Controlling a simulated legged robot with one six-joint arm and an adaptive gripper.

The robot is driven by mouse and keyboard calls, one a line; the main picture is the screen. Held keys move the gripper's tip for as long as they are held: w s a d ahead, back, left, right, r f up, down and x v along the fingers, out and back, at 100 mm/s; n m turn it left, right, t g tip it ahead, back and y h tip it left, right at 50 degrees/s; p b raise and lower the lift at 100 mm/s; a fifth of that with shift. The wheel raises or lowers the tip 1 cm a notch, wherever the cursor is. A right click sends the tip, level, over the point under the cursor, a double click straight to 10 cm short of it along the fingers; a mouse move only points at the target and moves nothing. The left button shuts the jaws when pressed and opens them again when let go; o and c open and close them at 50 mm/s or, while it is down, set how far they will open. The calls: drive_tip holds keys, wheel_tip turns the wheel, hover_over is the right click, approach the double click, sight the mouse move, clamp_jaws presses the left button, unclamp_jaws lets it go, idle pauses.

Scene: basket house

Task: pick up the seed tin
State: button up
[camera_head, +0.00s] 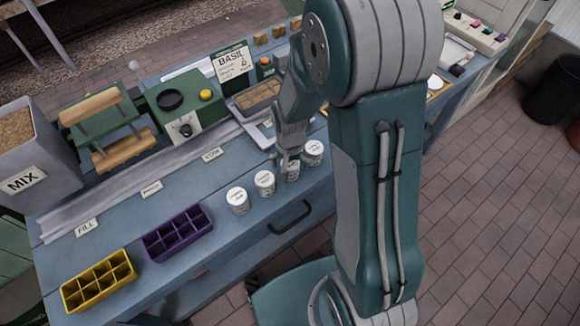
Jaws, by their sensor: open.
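Several small white round tins with dark print stand in a row near the front edge of the blue bench. The leftmost tin (237,201) and the tin beside it (264,184) are in clear view. A third tin (292,173) is partly hidden by my gripper (290,158), which points down at it. The rightmost tin (314,153) is just right of the gripper. My gripper is open; whether its fingers touch the third tin cannot be told. Which tin is the seed tin cannot be read from the labels.
A purple tray (178,233) and a yellow tray (99,281) with compartments sit left on the bench (215,242). Behind are a green machine (187,108), a wooden roller stand (105,128), a MIX bin (30,150) and a BASIL sign (231,63). A drawer handle (290,217) juts from the front.

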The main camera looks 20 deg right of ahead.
drive_tip(key=c, duration=1.1)
drive_tip(key=shift+r, duration=0.15)
